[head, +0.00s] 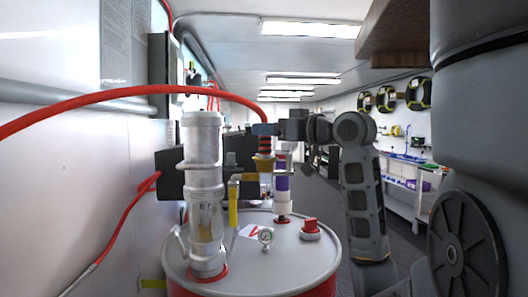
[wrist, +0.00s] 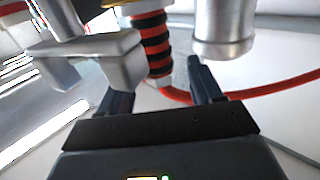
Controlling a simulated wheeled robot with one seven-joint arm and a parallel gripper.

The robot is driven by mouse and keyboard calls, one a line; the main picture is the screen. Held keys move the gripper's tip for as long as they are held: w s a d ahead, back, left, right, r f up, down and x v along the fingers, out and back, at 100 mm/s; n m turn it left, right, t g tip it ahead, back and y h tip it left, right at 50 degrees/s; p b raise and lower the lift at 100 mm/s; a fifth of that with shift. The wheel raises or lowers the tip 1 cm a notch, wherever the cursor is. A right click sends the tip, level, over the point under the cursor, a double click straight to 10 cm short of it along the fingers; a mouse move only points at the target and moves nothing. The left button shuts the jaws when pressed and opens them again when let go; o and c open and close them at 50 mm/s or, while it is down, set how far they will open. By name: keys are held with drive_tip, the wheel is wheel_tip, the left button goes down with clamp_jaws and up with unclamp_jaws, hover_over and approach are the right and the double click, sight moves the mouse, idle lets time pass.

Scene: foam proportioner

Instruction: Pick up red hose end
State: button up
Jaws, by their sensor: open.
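The red hose end (head: 265,146), with black and red bands, stands upright on a brass fitting (head: 263,164) above the drum. Its red hose (head: 120,92) arcs away to the left. My gripper (head: 264,129) is open at the top of the banded part, reaching in from the right. In the wrist view the banded hose end (wrist: 155,45) shows between the two open fingers (wrist: 160,84), with the red hose running off right behind one finger. I cannot tell whether either finger touches it.
A clear and silver cylinder (head: 205,190) stands left of the hose end on the drum (head: 250,270). A yellow-handled valve (head: 233,200), a purple-banded tube (head: 282,190), a gauge (head: 266,236) and a red cap (head: 310,227) are close by. The white wall (head: 50,180) is at left.

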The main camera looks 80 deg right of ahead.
drive_tip(key=shift+x, duration=1.15)
drive_tip(key=shift+f, duration=0.1)
clamp_jaws()
